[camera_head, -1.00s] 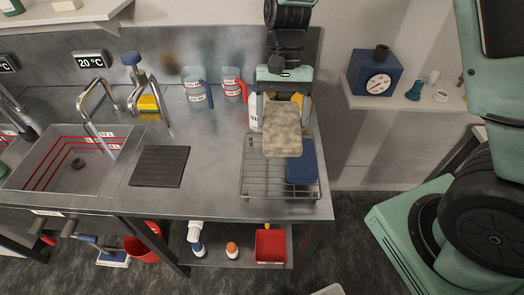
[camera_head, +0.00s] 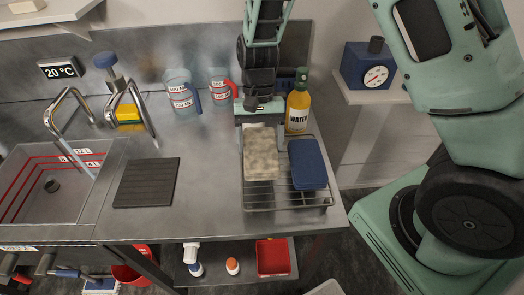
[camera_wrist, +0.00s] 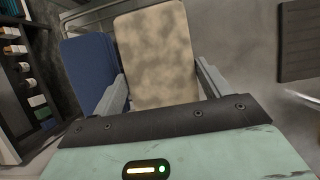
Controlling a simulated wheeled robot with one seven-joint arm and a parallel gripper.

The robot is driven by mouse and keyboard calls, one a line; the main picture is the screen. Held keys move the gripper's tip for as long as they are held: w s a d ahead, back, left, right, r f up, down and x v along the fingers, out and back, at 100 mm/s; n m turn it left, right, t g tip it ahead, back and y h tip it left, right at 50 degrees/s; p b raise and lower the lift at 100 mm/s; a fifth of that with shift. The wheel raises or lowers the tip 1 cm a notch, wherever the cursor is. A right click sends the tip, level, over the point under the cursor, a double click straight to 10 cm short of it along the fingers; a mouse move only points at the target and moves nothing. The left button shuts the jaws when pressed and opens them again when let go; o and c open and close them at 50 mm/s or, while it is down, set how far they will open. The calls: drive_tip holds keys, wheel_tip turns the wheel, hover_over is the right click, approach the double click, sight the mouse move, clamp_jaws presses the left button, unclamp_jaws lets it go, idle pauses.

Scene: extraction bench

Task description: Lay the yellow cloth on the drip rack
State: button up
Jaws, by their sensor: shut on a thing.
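A pale yellow-beige, blotchy cloth (camera_head: 261,160) is held flat between the two fingers of my gripper (camera_head: 262,142). It is over the left part of the wire drip rack (camera_head: 262,200), beside a dark blue cloth (camera_head: 308,164) that lies on the rack's right side. In the wrist view the blotchy cloth (camera_wrist: 157,55) fills the space between my fingers, with the blue cloth (camera_wrist: 90,65) to its left. I cannot tell whether the held cloth touches the rack bars.
An amber WATER bottle (camera_head: 298,108) stands close behind the rack. Measuring jugs (camera_head: 180,92) stand at the back. A yellow block (camera_head: 129,115) is behind the tap. A black ridged mat (camera_head: 147,182) lies by the sink (camera_head: 40,190). The bench between mat and rack is clear.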

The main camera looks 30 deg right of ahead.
sight(260, 153)
drive_tip(key=shift+f+p, duration=0.4)
drive_tip(key=shift+f, duration=1.7)
drive_tip(key=shift+f, duration=0.1)
drive_tip(key=o, duration=1)
drive_tip(key=shift+c, duration=0.2)
